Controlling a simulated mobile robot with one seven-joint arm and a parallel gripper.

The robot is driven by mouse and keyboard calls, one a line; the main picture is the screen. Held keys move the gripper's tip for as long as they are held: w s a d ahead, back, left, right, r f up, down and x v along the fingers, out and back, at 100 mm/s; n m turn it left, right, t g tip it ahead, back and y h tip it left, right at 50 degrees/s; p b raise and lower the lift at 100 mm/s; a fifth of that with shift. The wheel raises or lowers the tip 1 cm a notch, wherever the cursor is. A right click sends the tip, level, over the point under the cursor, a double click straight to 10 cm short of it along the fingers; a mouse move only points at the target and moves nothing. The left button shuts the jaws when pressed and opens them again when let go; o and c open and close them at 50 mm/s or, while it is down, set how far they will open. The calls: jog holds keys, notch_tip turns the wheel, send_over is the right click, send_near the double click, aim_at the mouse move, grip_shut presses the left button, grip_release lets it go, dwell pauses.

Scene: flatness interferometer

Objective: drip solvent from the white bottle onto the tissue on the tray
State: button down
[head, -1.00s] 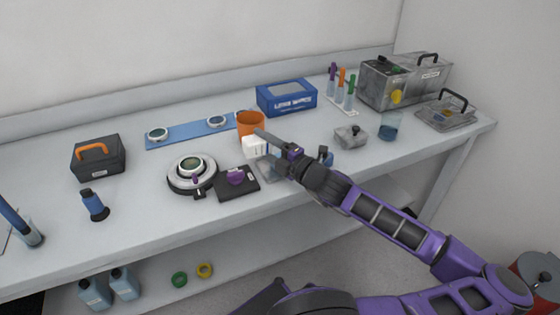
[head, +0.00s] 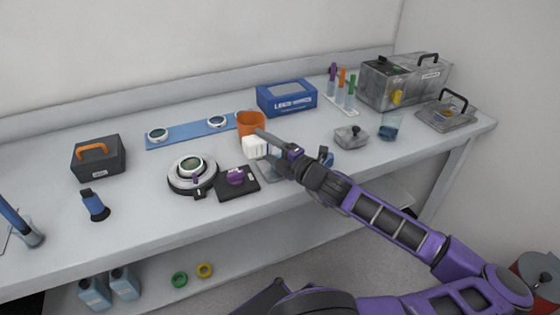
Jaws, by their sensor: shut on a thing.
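My gripper (head: 264,142) is above the front middle of the bench, shut on a boxy white thing that I take to be the white bottle (head: 254,148). Its nozzle and exact tilt cannot be made out. A grey tray (head: 268,172) lies below the gripper near the bench's front edge, partly hidden by my arm. I cannot make out the tissue; my gripper and arm cover much of the tray.
An orange cup (head: 250,123) stands just behind the bottle. A black plate with a purple knob (head: 236,177) and a round stage (head: 192,174) are to the left. A blue box (head: 286,97) stands behind.

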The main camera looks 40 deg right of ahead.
jog(key=n+p, duration=0.1)
jog(key=r+n+g+p, duration=0.1)
jog(key=n+p, duration=0.1)
jog(key=shift+d+r+n+g, duration=0.1)
jog(key=shift+r+n+g, duration=0.1)
jog(key=shift+n+g, duration=0.1)
jog(key=n+h+p, duration=0.1)
jog(key=d+r+n+g+p, duration=0.1)
jog(key=n, duration=0.1)
jog(key=shift+s+n+h, duration=0.15)
jog(key=shift+n+h, duration=0.15)
jog(key=shift+h, duration=0.1)
jog(key=r+n, duration=0.1)
jog(key=d+r+n+g+h, duration=0.1)
jog(key=r+n+h, duration=0.1)
jog(key=shift+s+d+r+n+g, duration=0.1)
jog(key=shift+s+d+n+g, duration=0.1)
jog(key=shift+d+n+g, duration=0.15)
jog(key=shift+s+d+r+n+g+h+b, duration=0.1)
jog(key=shift+d+r+n+h+b, duration=0.1)
jog(key=shift+d+r+n+h, duration=0.25)
jog(key=shift+s+d+r+n+g+h+b, duration=0.15)
jog(key=shift+r+n+h, duration=0.15)
jog(key=shift+r+n, duration=0.3)
jog(key=shift+w+d+r+n+h+b, duration=0.1)
jog(key=shift+d+r+n+h+b, duration=0.1)
jog(key=shift+d+r+n+h, duration=0.3)
jog(key=shift+a, duration=0.2)
jog(key=shift+f, duration=0.15)
